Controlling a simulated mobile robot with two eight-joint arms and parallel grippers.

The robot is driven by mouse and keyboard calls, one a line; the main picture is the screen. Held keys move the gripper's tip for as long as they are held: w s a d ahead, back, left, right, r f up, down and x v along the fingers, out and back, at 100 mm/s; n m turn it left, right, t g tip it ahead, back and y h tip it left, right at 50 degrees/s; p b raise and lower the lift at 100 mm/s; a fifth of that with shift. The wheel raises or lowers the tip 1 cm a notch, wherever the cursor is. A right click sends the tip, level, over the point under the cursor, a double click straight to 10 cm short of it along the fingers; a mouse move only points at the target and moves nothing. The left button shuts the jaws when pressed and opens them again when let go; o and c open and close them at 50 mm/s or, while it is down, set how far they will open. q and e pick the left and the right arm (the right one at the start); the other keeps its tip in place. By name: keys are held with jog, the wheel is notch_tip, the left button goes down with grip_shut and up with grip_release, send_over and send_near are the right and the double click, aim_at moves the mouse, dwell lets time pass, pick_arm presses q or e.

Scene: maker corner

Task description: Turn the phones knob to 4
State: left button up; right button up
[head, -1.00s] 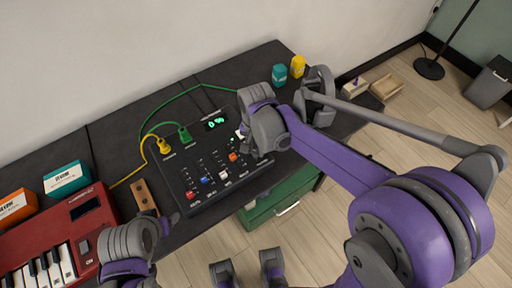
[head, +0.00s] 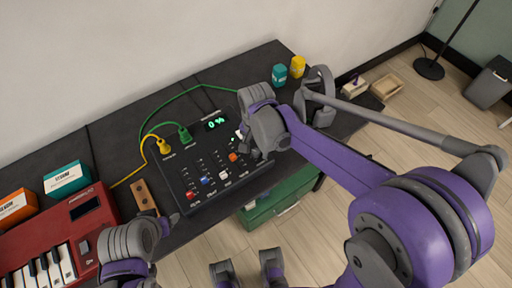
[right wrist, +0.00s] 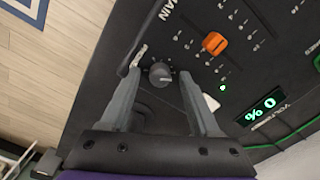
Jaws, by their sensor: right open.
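The black mixer (head: 207,177) lies on the dark table in the head view, with sliders and a small green display. My right gripper hangs over its right end; its fingertips are hidden by my own arm there. In the right wrist view my right gripper (right wrist: 166,66) is open, with one finger on each side of a small grey round knob (right wrist: 161,76). No label for this knob is readable, so I cannot confirm it is the phones knob. Its setting and whether the fingers touch it are unclear. My left arm is at lower left; its jaws are not clear.
The display (right wrist: 264,106) reads about 0 %. An orange slider cap (right wrist: 215,43) sits near the knob. Yellow (head: 163,145) and green (head: 185,134) plugs with cables stand at the mixer's back. A red keyboard (head: 62,240) is at left. Teal (head: 279,74) and yellow (head: 298,66) containers stand behind my right arm.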

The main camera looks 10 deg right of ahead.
aim_at(256, 151)
notch_tip(256, 151, up, 11)
jog(key=p, duration=0.1)
dwell(0.4)
jog(key=shift+f, duration=0.1)
dwell(0.3)
jog(key=s+d+n+t+p, duration=0.2)
jog(key=s+d+n, duration=0.1)
jog(key=s, duration=0.4)
jog(key=s+d+n+t+p, duration=0.3)
jog(key=s+d+n, duration=0.1)
jog(key=s, duration=0.3)
jog(key=shift+s+f+n+p, duration=0.25)
jog(key=shift+n+p, duration=0.1)
jog(key=shift+n, duration=0.15)
